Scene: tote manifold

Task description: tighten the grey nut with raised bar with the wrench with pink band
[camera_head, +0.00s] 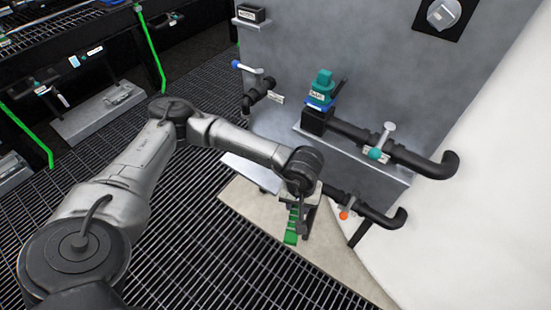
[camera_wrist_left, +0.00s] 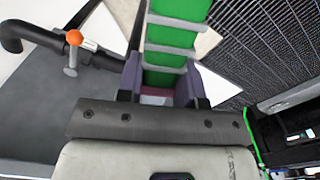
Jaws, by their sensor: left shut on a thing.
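My left gripper (camera_head: 306,206) points down beside the pipe stand. In the left wrist view its purple-grey fingers (camera_wrist_left: 160,88) are shut on a long green piece with grey crossbars (camera_wrist_left: 172,40). This green piece (camera_head: 292,225) also hangs below the gripper in the head view. A small pinkish patch shows between the fingers; I cannot tell whether this is the wrench's pink band. A round grey piece with a raised part (camera_head: 443,14) sits on a black plate on the grey wall, at the top right; it may be the grey nut. My right gripper is out of view.
Black pipes stick out of the grey housing, with an orange-knobbed valve (camera_head: 344,215), a teal-knobbed valve (camera_head: 376,153) and a blue-handled valve (camera_head: 238,65). A teal and blue fitting (camera_head: 321,88) stands on the ledge. Dark grating (camera_head: 195,270) lies open below.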

